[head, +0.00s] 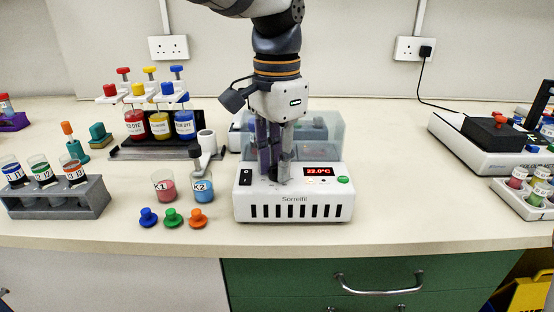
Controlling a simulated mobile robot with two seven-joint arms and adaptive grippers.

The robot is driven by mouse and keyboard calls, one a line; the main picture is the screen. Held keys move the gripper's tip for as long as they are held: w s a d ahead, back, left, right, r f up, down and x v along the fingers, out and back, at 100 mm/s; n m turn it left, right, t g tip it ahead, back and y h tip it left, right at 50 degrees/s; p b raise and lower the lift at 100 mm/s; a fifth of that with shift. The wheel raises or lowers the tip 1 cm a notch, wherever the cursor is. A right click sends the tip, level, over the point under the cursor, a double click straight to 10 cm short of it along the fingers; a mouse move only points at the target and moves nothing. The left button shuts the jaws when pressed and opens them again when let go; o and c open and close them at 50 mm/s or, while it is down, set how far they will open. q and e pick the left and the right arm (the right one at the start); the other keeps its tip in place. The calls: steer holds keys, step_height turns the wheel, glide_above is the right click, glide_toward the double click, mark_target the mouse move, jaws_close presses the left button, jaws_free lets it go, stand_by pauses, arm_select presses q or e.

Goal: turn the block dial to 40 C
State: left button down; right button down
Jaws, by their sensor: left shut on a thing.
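The white block heater (293,209) stands at the middle of the bench near its front edge. Its red display (319,172) reads about 23.0 °C. A black switch (245,178) is left on its top face and a green button (343,180) is at the right. My left gripper (280,174) points straight down over the top face, its fingertips shut on the block dial. The fingers hide most of the dial, so its pointer cannot be read. My right gripper is out of view.
Two cups, K1 (164,188) and K2 (203,188), and several coloured caps lie left of the heater. A grey tube rack (58,204) is further left. Dye bottles (160,125) stand behind. Bench right of the heater is clear up to a white device (478,150).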

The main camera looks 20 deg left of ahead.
arm_select(q)
steer(key=m, duration=0.4)
steer(key=shift+m, duration=2.3)
steer(key=c, duration=1.4)
jaws_free()
steer(key=shift+o, duration=0.2)
step_height(320, 180, up, 12)
